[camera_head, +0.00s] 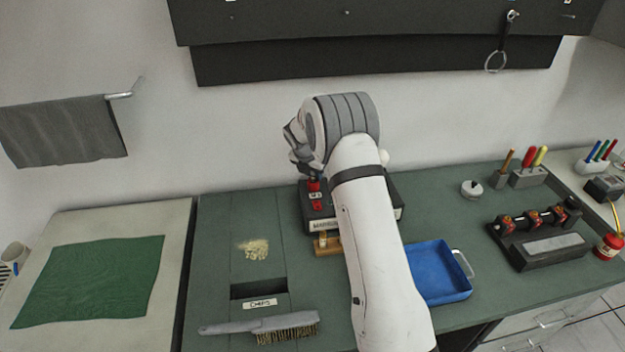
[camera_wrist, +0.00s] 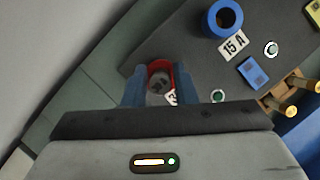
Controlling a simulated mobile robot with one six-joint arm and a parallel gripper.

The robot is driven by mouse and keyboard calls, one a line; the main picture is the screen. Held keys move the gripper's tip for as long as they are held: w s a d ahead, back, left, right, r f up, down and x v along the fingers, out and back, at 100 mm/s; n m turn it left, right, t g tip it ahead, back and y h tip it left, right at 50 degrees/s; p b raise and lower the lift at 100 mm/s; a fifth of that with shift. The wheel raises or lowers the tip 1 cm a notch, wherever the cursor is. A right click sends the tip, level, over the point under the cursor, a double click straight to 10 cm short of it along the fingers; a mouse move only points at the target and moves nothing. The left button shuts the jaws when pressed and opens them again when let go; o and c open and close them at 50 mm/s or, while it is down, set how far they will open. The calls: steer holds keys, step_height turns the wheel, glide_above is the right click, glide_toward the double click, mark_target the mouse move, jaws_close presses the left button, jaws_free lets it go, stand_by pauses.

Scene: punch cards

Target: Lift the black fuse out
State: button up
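A dark fuse box (camera_head: 400,196) stands on the green bench, partly hidden behind my arm.
A blue socket (camera_wrist: 226,18) labelled 15 A and a blue block (camera_wrist: 252,73) sit on the same box. A wooden holder with brass-ended pieces (camera_wrist: 290,98) is beside it. A blue tray (camera_head: 440,272) lies to the right, a brush (camera_head: 265,325) in front.

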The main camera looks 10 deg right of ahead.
jaws_close()
step_height(320, 180, up, 10)
steer(key=b, duration=0.2)
steer(key=shift+b, duration=0.4)
